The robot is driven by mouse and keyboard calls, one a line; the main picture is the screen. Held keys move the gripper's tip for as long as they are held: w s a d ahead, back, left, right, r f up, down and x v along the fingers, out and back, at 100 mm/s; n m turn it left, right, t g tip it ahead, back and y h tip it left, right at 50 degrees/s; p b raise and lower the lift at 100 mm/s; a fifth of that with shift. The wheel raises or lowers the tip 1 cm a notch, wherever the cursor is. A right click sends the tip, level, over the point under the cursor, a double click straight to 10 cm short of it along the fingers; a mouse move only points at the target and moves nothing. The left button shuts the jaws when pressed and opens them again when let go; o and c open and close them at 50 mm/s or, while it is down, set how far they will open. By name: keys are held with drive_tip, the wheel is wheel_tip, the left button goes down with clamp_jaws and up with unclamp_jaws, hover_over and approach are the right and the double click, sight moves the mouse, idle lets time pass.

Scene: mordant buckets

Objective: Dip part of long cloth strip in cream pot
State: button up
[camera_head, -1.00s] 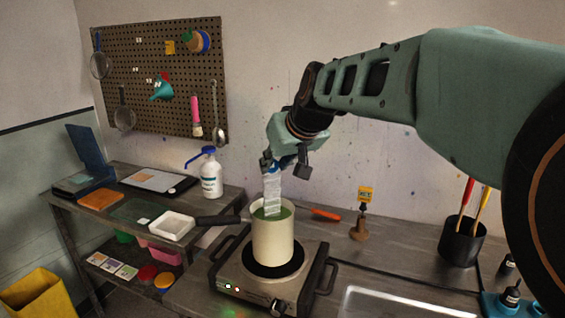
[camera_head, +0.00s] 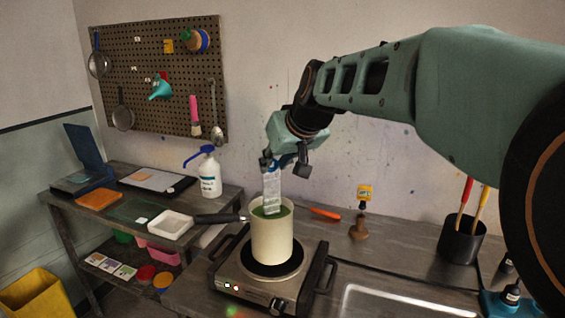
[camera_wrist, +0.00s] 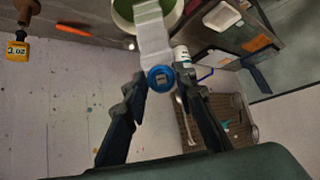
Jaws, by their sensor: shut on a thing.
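The cream pot (camera_head: 272,240) stands on the hot plate (camera_head: 262,276) and holds green liquid (camera_head: 284,212). A long white cloth strip (camera_head: 271,188) hangs down from my gripper (camera_head: 283,163), and its lower end is in the pot's mouth at the green liquid. My gripper is above the pot, shut on a blue round piece at the strip's top. In the wrist view this blue piece (camera_wrist: 160,78) sits between the fingertips, with the strip (camera_wrist: 152,30) running from it to the pot (camera_wrist: 124,12). The strip's lowest end is hidden in the pot.
The pot's dark handle (camera_head: 220,218) points left. An orange-handled tool (camera_head: 325,214), a tagged wooden stand (camera_head: 359,228) and a black brush cup (camera_head: 460,242) are to the right.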

drive_tip(key=shift+s+a, duration=0.2)
drive_tip(key=shift+a, duration=0.25)
drive_tip(key=shift+d, duration=0.1)
drive_tip(key=shift+w+d, duration=0.35)
drive_tip(key=shift+d, duration=0.3)
drive_tip(key=shift+a, duration=0.1)
